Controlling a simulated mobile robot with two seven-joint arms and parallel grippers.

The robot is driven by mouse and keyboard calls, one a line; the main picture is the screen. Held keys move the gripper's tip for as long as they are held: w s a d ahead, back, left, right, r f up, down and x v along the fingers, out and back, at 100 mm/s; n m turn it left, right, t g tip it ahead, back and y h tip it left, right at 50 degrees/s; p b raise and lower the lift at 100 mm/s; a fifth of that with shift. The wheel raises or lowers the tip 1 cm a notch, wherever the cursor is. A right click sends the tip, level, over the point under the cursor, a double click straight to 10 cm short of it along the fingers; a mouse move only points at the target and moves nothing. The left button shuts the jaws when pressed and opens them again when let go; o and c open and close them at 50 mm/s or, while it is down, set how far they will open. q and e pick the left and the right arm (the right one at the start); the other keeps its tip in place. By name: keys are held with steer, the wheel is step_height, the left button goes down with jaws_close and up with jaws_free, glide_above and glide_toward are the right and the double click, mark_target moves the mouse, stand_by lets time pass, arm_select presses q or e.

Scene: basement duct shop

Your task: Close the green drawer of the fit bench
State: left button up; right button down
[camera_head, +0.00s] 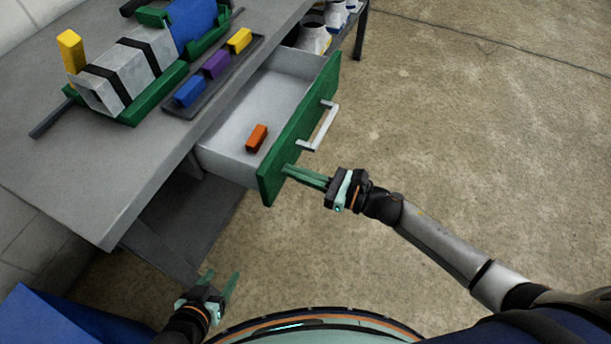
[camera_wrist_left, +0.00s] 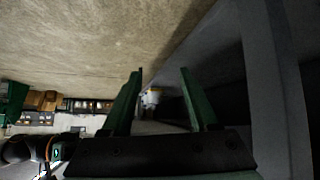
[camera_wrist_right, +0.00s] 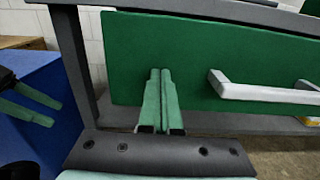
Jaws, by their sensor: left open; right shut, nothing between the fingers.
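The green drawer (camera_head: 297,132) of the grey fit bench (camera_head: 60,170) stands pulled out, with its grey inside showing and an orange block (camera_head: 257,138) in it. A pale bar handle (camera_head: 320,127) is on its green front. My right gripper (camera_head: 288,170) is shut and empty, its fingertips at the lower near end of the front. In the right wrist view the fingers (camera_wrist_right: 160,75) point at the green front (camera_wrist_right: 180,60), left of the handle (camera_wrist_right: 265,92); contact is hard to tell. My left gripper (camera_head: 222,278) is open and empty, low beside the bench, away from the drawer.
On the bench top, a dark tray (camera_head: 213,80) holds blue, purple and yellow blocks, beside a grey duct piece (camera_head: 125,72) in a green cradle. A blue box (camera_head: 50,315) stands at the lower left. The concrete floor right of the drawer is clear.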

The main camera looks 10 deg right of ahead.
steer(key=b+x, duration=0.4)
steer(key=x, duration=0.6)
steer(key=shift+f, duration=0.15)
steer(key=b+x, duration=0.2)
steer(key=x, duration=0.3)
steer(key=shift+w+a, duration=0.15)
steer(key=shift+w+a+b, duration=0.25)
steer(key=shift+a+b, duration=0.05)
steer(key=shift+a, duration=0.05)
arm_select(q)
step_height(320, 180, down, 5)
steer(key=shift+r, duration=0.2)
arm_select(e)
steer(key=shift+r, duration=0.35)
steer(key=shift+r, duration=0.1)
arm_select(q)
steer(key=shift+s, duration=0.1)
